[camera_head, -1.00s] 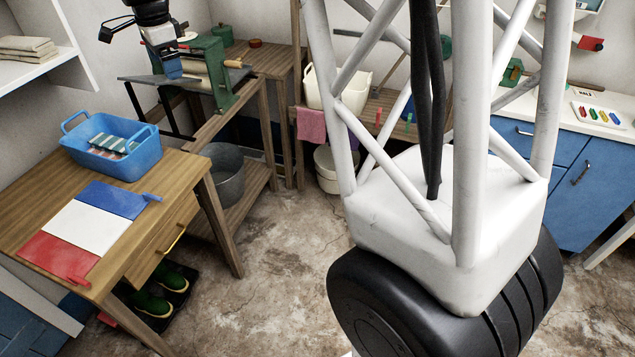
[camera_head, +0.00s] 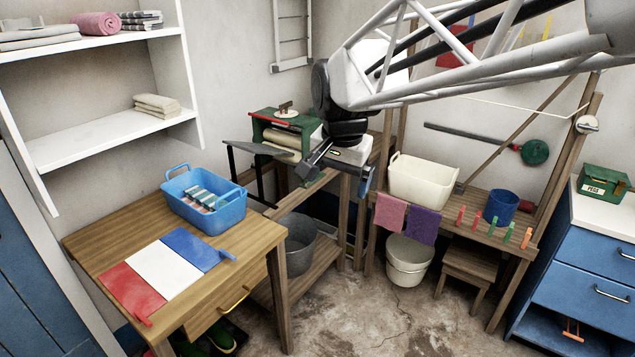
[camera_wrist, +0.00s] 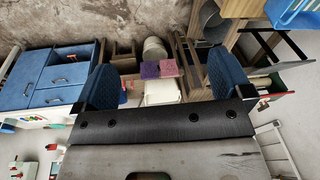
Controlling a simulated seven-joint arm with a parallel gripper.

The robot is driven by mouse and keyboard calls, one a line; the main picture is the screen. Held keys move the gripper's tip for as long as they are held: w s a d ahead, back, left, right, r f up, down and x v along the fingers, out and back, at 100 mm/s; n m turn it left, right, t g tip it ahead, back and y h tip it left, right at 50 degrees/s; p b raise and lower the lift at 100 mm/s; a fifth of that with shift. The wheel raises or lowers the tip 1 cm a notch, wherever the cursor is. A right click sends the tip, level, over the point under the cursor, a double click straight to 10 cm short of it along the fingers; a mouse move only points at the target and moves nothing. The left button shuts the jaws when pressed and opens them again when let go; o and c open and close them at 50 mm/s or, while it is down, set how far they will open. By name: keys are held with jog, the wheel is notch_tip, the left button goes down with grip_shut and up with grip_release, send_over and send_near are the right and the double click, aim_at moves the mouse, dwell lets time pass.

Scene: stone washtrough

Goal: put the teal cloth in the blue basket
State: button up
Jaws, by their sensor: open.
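The blue basket (camera_head: 232,217) stands on the wooden table at the left in the head view. A striped bundle with teal, white and reddish bands (camera_head: 203,199) lies inside it; I cannot tell whether this is the teal cloth. No plain teal cloth is plain to see elsewhere. The basket also shows at the top right corner of the wrist view (camera_wrist: 297,14). My gripper (camera_head: 338,178) is open and hangs in front of the green mangle, right of the basket and apart from it. In the wrist view its blue fingers (camera_wrist: 160,82) are wide apart, with nothing held.
Red, white and blue panels (camera_head: 165,268) lie on the table before the basket. The green mangle (camera_head: 290,140) stands behind. A cream tub (camera_head: 421,181), pink cloth (camera_head: 390,212), purple cloth (camera_head: 424,224) and blue pot (camera_head: 501,206) are at the right bench. White shelves (camera_head: 115,135) rise at left.

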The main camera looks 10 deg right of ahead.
jog(key=s+d+f+n, duration=0.2)
jog(key=s+f+n, duration=0.1)
jog(key=s, duration=0.7)
jog(key=s+d+f+n, duration=0.2)
jog(key=s+f+n, duration=0.1)
jog(key=s, duration=0.7)
jog(key=shift+d+f+n+t, duration=0.3)
jog(key=shift+d+f+n, duration=0.1)
jog(key=shift+f, duration=0.35)
